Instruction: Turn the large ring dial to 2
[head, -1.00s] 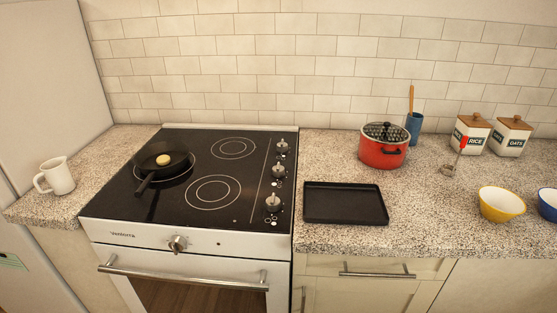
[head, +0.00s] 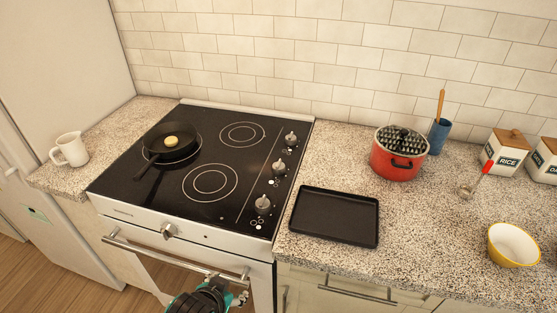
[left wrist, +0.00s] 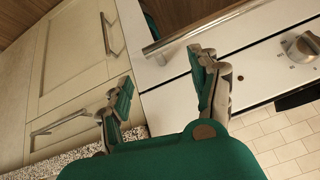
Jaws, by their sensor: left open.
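The black cooktop (head: 225,215) has three grey dials along its right side: a back dial (head: 291,139), a middle dial (head: 279,167) and a front dial (head: 262,204). I cannot read their numbers or tell which one serves the large ring. A front ring (head: 210,183) and a back ring (head: 242,134) are bare. My left gripper (head: 210,290) is low in front of the oven, below and apart from the dials. In the left wrist view it is open and empty (left wrist: 163,80), near the oven handle (left wrist: 205,28). My right gripper is not seen.
A black pan (head: 170,145) with a yellowish piece sits on the cooktop's left. A black tray (head: 335,216) lies right of the cooktop. A red pot (head: 396,165) and yellow bowl (head: 513,245) stand farther right. An oven knob (head: 169,230) is on the front panel.

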